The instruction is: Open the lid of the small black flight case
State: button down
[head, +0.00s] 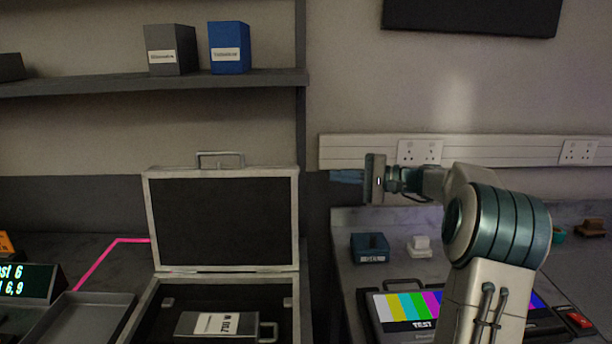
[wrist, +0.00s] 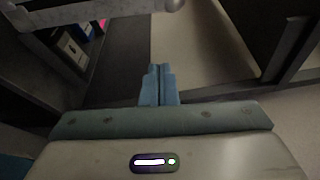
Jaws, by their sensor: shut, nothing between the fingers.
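The black flight case (head: 146,310) with silver edges stands on the bench at the lower middle left of the head view. Its lid (head: 222,222) is up and stands about upright behind the base, with a handle (head: 220,158) on its top edge. A grey labelled unit (head: 218,324) lies inside the case. My gripper (head: 334,176) is to the right of the lid, near the height of its top edge and apart from it in the picture. Its blue fingers are together and empty, and they also show in the wrist view (wrist: 158,85). The front of the case is cut off.
A shelf (head: 150,83) with a grey box (head: 170,50) and a blue box (head: 230,47) is above the case. A grey tray (head: 85,318) is left of it. A test-pattern screen (head: 405,308) and a teal bin (head: 369,247) are on the right bench.

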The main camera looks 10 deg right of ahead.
jog(key=a+p, duration=0.1)
jog(key=a, duration=0.8)
jog(key=shift+w+a+p, duration=0.15)
jog(key=shift+w+p, duration=0.25)
jog(key=shift+r, duration=0.1)
